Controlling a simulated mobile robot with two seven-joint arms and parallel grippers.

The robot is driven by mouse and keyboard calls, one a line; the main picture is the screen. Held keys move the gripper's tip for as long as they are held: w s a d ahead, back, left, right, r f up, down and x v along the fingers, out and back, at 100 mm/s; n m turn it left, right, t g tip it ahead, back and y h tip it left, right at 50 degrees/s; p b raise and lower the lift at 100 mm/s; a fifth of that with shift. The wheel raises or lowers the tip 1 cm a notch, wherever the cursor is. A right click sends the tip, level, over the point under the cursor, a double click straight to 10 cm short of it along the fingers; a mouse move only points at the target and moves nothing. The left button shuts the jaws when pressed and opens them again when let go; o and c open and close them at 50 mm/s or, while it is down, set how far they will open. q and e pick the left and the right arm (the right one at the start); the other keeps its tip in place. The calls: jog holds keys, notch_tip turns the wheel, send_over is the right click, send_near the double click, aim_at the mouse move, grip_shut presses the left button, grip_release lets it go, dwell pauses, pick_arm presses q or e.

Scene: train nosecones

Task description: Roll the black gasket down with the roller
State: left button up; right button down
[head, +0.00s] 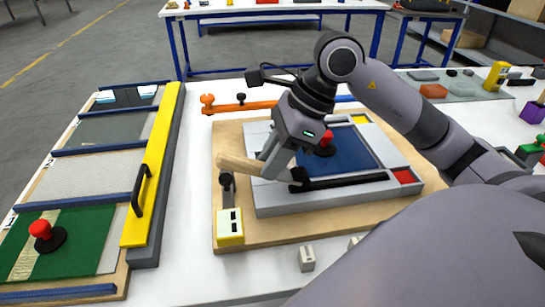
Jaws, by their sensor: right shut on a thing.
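My right gripper (270,170) is shut on the roller (238,166), whose thick tan handle sticks out to the left of the fingers. A small black wheel-like part (299,179) shows just right of the fingers, at the left end of the black gasket (345,182). The gasket is a long dark strip along the near side of the grey panel frame (330,199). I cannot tell whether the wheel touches it. The wrist hides part of the frame and the blue panel (345,150) inside it. My left gripper is not in view.
The frame lies on a wooden board (290,232) with a yellow-ended clamp (229,225) at its near left corner. A red knob (326,139) stands on the blue panel. A yellow bar (155,170) with a black handle and a rack of panels lie left. White tabletop is bare between.

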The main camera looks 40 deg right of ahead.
aim_at(296, 172)
jog(key=shift+f+b, duration=0.4)
jog(key=shift+b, duration=0.2)
dwell(0.9)
jog(key=shift+s+d, duration=0.15)
jog(key=shift+d, duration=0.15)
dwell(0.6)
jog(key=shift+s+d+r+b, duration=0.1)
jog(key=shift+s+d+b, duration=0.25)
jog(key=shift+d+b, duration=0.35)
jog(key=shift+a+b, duration=0.1)
jog(key=shift+b, duration=0.2)
dwell(0.8)
dwell(0.5)
jog(key=shift+s+d, duration=0.1)
jog(key=shift+d, duration=0.1)
jog(key=shift+s+d+b, duration=0.4)
jog(key=shift+d+b, duration=0.35)
jog(key=shift+b, duration=0.15)
